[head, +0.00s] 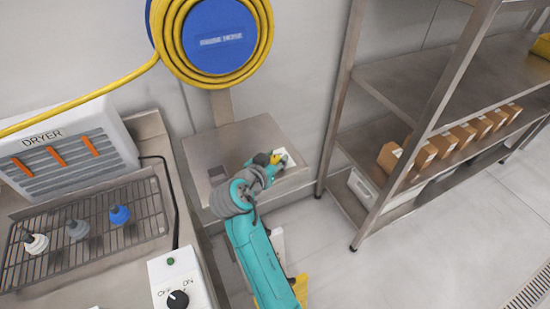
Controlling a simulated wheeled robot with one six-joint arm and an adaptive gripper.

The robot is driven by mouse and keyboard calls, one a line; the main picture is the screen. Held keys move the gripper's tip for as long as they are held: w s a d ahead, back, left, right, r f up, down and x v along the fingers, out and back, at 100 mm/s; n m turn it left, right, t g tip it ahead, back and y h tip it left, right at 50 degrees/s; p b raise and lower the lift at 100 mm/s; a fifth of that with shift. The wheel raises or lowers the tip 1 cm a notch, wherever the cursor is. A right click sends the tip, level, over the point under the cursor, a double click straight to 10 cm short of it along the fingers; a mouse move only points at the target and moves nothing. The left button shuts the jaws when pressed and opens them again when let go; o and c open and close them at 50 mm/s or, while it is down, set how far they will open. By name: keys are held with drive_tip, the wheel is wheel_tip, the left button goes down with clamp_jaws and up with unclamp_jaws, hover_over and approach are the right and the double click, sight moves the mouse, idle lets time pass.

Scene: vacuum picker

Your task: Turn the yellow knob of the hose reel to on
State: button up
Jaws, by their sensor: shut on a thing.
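The hose reel (218,40) hangs on the wall at the top, a blue disc ringed by coiled yellow hose. My gripper (279,154) is at the right front of a steel box below the reel. It is shut on a small yellow part, which appears to be the yellow knob (286,146). A small white panel shows beside the fingers. My gripper covers much of the knob, so its on or off setting cannot be read.
A steel box (228,144) stands under the reel. A dryer (62,150) and a wire rack (85,238) with several suction cups are at left. A white box with a black OFF/ON dial (178,300) is at the front. A shelf (398,72) with cartons stands right.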

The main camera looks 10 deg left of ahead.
drive_tip(key=shift+f, duration=0.1)
drive_tip(key=o, duration=1.2)
drive_tip(key=shift+c, duration=0.2)
drive_tip(key=v, duration=1.2)
